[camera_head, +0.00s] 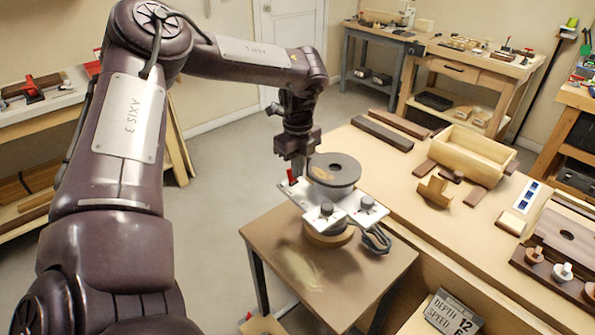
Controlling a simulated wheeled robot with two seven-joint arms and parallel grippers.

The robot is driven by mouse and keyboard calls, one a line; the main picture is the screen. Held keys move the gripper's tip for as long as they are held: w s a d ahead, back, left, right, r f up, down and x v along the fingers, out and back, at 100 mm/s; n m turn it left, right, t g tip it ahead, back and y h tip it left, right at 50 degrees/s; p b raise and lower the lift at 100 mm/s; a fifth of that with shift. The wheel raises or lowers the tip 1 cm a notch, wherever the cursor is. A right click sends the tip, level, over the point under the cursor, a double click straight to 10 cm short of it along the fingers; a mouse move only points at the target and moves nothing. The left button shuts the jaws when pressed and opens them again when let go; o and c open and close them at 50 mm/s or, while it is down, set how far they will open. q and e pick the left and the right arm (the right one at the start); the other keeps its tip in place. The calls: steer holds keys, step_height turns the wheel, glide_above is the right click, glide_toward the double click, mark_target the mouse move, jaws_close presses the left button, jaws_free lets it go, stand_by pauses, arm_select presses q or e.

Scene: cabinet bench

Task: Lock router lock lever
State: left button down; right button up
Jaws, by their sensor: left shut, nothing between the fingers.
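The router (345,200) stands on a small brown side table. It has a silver plate, a dark round disc (334,169) on top, two dark knobs and a coiled black cable. A small red lever (291,177) stands up at the plate's left corner; it looks roughly upright. My left gripper (298,168) points down just above and beside this lever, at the left edge of the disc. Its fingers are shut with nothing between them. Whether they touch the lever I cannot tell. My right gripper is not in view.
The side table (285,265) has bare room in front of the router. A long bench (400,190) on the right holds a wooden box (468,152), dark wood strips and several small parts. A depth and speed sign (451,314) stands low at the front.

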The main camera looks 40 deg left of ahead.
arm_select(q)
steer(key=shift+d+r, duration=0.25)
steer(key=shift+r, duration=0.25)
step_height(320, 180, up, 7)
steer(key=p, duration=0.4)
stand_by(0.6)
